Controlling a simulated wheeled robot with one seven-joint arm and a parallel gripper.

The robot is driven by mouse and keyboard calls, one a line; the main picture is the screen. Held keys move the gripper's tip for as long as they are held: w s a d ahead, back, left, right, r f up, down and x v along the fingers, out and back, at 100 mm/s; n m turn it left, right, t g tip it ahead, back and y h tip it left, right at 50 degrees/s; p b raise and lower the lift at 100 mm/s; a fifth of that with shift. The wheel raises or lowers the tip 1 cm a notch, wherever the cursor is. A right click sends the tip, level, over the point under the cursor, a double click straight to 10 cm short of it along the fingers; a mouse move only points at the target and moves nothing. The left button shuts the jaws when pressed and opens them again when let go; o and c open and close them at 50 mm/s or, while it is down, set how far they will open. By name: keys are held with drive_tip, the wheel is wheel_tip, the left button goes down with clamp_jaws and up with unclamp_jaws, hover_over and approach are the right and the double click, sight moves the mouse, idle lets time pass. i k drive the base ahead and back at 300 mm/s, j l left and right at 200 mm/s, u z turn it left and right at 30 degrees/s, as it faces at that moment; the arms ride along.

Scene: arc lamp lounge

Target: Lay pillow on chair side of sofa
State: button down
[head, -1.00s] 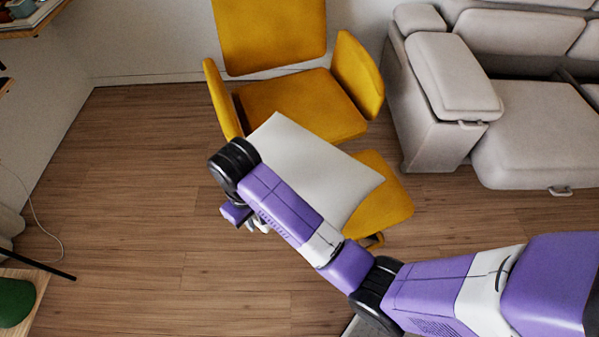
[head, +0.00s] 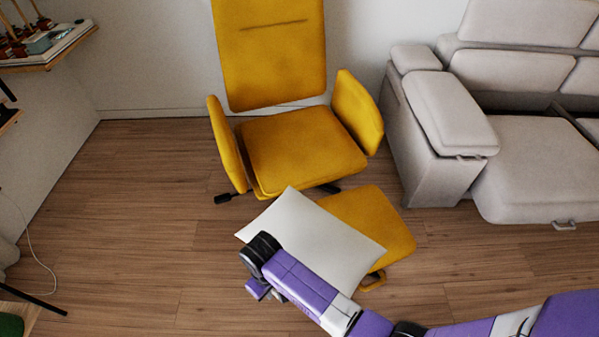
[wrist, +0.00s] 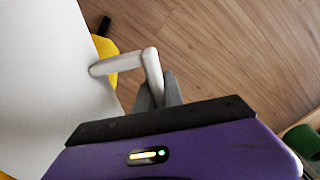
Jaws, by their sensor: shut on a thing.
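A white pillow (head: 314,238) is held by my gripper (head: 268,292) in front of the yellow chair. In the head view it hangs over the floor and covers part of the yellow footstool. In the wrist view the pillow (wrist: 50,85) fills the left side, with my gripper (wrist: 152,80) at its edge. The fingertips at the pillow are partly hidden in the head view. The grey sofa (head: 530,160) stands at the right; its left armrest (head: 450,112) is the one beside the chair. The yellow chair (head: 300,150) is left of the sofa, its seat empty.
The yellow footstool (head: 375,225) stands in front of the chair and sofa arm. A shelf (head: 50,55) with small items is at the upper left. A green object (wrist: 302,140) shows at the wrist view's right. Open wooden floor lies left and right of the footstool.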

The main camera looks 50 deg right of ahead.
sight(553, 156)
drive_tip(key=k+l+z, duration=0.15)
drive_tip(key=k+z, duration=0.2)
drive_tip(key=k, duration=0.3)
drive_tip(key=l+z, duration=0.25)
drive_tip(key=z, duration=0.2)
drive_tip(key=i+l+z, duration=0.1)
drive_tip(key=l+z, duration=0.15)
drive_tip(key=z, duration=0.2)
drive_tip(key=l+z, duration=0.25)
drive_tip(key=z, duration=0.2)
drive_tip(key=i+l, duration=0.3)
drive_tip(key=l, duration=0.15)
drive_tip(key=i+l, duration=0.25)
drive_tip(key=l, duration=0.15)
drive_tip(key=i+l, duration=0.3)
drive_tip(key=l, duration=0.15)
drive_tip(key=i+l, duration=0.3)
drive_tip(key=l, duration=0.15)
